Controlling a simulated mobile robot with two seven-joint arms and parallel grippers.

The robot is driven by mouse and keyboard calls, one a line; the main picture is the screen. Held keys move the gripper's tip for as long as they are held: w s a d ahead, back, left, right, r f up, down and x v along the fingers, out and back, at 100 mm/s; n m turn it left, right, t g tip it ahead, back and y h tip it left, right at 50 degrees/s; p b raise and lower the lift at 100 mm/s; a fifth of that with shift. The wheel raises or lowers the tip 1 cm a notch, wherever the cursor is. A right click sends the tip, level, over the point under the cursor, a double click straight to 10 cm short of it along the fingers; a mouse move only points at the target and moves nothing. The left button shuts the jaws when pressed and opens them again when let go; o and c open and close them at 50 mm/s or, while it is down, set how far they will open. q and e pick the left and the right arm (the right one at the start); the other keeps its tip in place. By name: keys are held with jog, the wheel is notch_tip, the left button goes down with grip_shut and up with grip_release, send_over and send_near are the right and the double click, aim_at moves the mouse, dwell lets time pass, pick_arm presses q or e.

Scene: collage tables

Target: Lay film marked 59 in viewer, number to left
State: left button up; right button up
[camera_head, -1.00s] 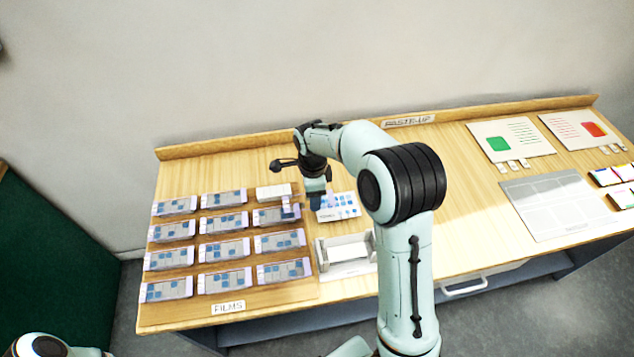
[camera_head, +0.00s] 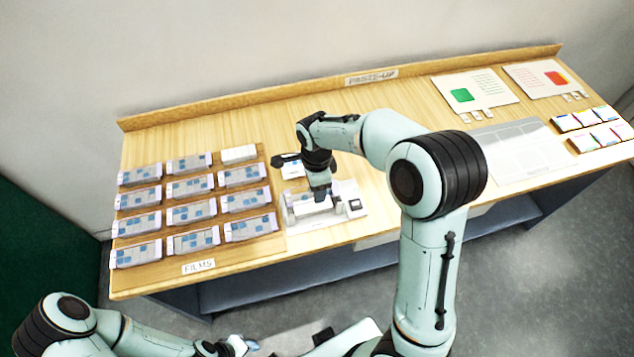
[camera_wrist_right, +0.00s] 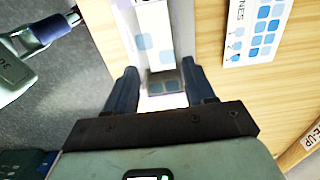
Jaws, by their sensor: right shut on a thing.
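The viewer (camera_head: 350,212) is a white device with a trough and a small dark panel, at the right of the film board. My right gripper (camera_head: 320,195) is directly over its trough. In the right wrist view, my right gripper (camera_wrist_right: 161,92) is shut on a pale film strip with blue squares (camera_wrist_right: 150,40). The film's near end is between the fingers, and the strip runs away over the white viewer. Whether it touches the trough is unclear, and its number is not readable. My left gripper (camera_head: 238,346) is low at the bottom edge, away from the table; its jaws are unclear.
Several films (camera_head: 190,214) lie in rows on the board, with a bare white holder (camera_head: 238,154) at its top right. A card with blue squares (camera_head: 292,168) lies behind the viewer. Page layouts (camera_head: 475,93) and a grey sheet (camera_head: 512,152) are farther right.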

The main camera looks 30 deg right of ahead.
notch_tip(320, 180, down, 3)
jog(key=shift+s+b, duration=0.15)
jog(key=shift+b, duration=0.5)
pick_arm(q)
jog(key=shift+s+f+b, duration=0.4)
jog(key=shift+s+f, duration=0.3)
jog(key=shift+f, duration=0.3)
jog(key=shift+s+f+b, duration=0.35)
jog(key=shift+s+f, duration=0.3)
jog(key=shift+f, duration=0.3)
pick_arm(e)
jog(key=shift+f, duration=1.4)
jog(key=o, duration=1.1)
pick_arm(q)
jog(key=shift+w+r+p, duration=0.55)
jog(key=shift+r+p, duration=0.2)
jog(key=shift+r, duration=0.15)
pick_arm(e)
notch_tip(320, 180, up, 13)
jog(key=shift+r, duration=0.2)
